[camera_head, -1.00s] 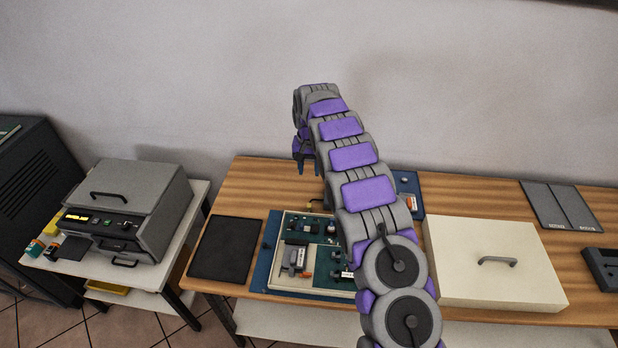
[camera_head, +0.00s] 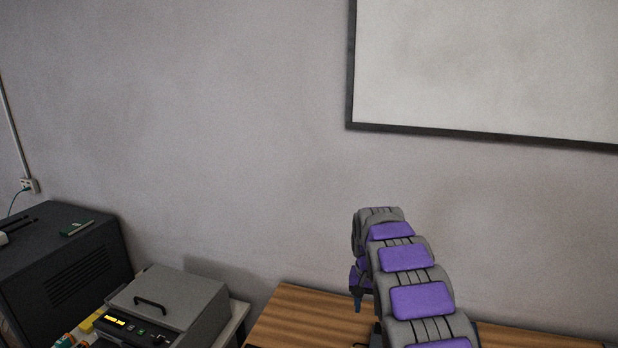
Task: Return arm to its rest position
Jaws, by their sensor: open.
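My arm rises from the bottom edge right of centre, in grey and purple segments, and bends over at its top. My gripper (camera_head: 358,299) hangs below the bent end, above the wooden table (camera_head: 300,318). It is small and partly hidden by the arm, and I see nothing held in it. Most of the tabletop is below the frame.
A grey machine (camera_head: 180,300) with a black handle and a lit display stands at the lower left. A dark cabinet (camera_head: 85,265) with a green item (camera_head: 76,228) on top is further left.

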